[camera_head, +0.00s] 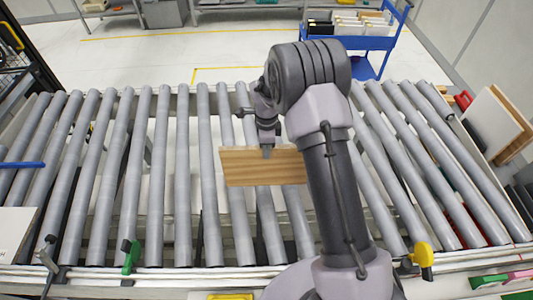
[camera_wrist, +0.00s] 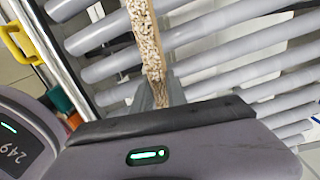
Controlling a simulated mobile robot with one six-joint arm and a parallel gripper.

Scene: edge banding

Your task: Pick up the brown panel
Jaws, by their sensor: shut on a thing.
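The brown panel (camera_head: 238,169) is a wood-grained board over the middle of the roller conveyor, left of my arm. Its right part is hidden behind my arm. My gripper (camera_head: 267,152) is at the panel's upper edge and shut on it. In the wrist view, the panel (camera_wrist: 144,35) shows its speckled chipboard edge, running up out of the picture from between the fingers of my gripper (camera_wrist: 158,95). I cannot tell whether the panel touches the rollers.
The roller conveyor (camera_head: 158,180) spans the view. A green clamp (camera_head: 131,257) and a yellow one (camera_head: 422,255) sit on its near rail. Boards (camera_head: 497,120) lean at the right. A blue cart (camera_head: 358,42) stands behind, beyond open floor.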

